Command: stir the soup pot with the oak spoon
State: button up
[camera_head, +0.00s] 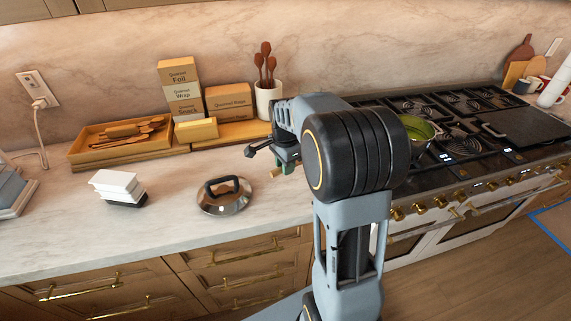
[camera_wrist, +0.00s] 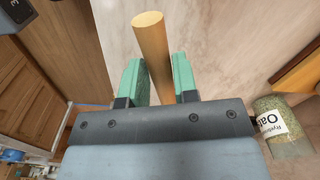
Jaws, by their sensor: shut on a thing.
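My gripper (camera_head: 280,167) is over the counter, left of the stove, partly hidden behind my arm in the head view. In the wrist view my gripper (camera_wrist: 158,78) has its green fingers shut on a round light-wood handle, which I take for the oak spoon (camera_wrist: 152,40). The handle's end sticks out past the fingers; the spoon's bowl is not visible. The soup pot (camera_head: 418,127), with green soup in it, stands on the stove at the right, partly hidden by my arm. The spoon is apart from the pot.
A wooden tray (camera_head: 88,157) with wooden utensils, boxes (camera_head: 182,98) and a white crock (camera_head: 268,101) of dark spoons stand along the wall. A white block stack (camera_head: 117,186) is at left. A labelled jar (camera_wrist: 284,128) shows in the wrist view.

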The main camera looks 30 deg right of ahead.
aim_at(285, 193)
jog(key=shift+f+b, duration=2.85)
jog(key=shift+f, duration=1.4)
jog(key=shift+f+b, duration=0.35)
jog(key=shift+f, duration=0.35)
jog(key=o, duration=1)
jog(key=shift+r, duration=0.1)
jog(key=shift+r+p, duration=2.45)
jog(key=shift+r, duration=0.5)
